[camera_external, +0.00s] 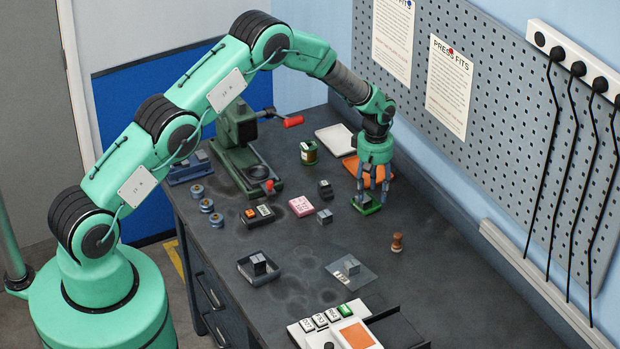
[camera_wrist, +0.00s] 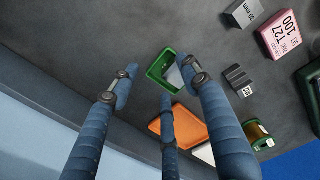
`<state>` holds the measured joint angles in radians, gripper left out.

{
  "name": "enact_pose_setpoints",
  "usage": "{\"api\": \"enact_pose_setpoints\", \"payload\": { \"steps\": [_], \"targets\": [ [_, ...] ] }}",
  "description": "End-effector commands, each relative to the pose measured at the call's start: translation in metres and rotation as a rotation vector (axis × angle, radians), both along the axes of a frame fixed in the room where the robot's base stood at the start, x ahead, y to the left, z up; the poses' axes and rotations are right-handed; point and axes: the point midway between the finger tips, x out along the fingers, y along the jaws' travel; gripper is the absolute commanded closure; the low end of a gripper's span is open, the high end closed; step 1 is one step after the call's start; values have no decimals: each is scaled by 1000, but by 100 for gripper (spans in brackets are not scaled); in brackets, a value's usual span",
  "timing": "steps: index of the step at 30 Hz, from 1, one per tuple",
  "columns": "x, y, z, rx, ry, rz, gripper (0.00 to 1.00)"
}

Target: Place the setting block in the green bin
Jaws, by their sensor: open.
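The small green bin (camera_external: 372,211) stands on the bench below my gripper (camera_external: 373,186). In the wrist view the green bin (camera_wrist: 155,73) lies between my gripper's spread fingers (camera_wrist: 162,88). A light grey block (camera_wrist: 175,78), which may be the setting block, is inside the bin, partly hidden by a finger. My gripper is open, its fingertips just over the bin; I cannot tell whether they touch the block. Another grey block marked 30 mm (camera_wrist: 243,14) sits on the bench, also seen in the external view (camera_external: 324,216).
A dark ridged block (camera_external: 325,189), a pink block (camera_external: 301,206) and a green-and-brass spool (camera_external: 308,153) stand left of the bin. An orange tray (camera_external: 352,165) is behind it. A wooden peg (camera_external: 397,243) stands in front.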

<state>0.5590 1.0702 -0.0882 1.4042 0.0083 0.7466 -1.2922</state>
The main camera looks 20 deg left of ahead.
Motion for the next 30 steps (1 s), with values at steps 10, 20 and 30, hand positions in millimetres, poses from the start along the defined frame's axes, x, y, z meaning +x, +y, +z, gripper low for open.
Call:
{"api": "enact_pose_setpoints", "payload": {
  "steps": [10,20,30],
  "targets": [
    [0,0,52,-1,-1,0,53],
    [-1,0,91,0,0,0,53],
    [-1,0,99,1,1,0,53]
  ]
}}
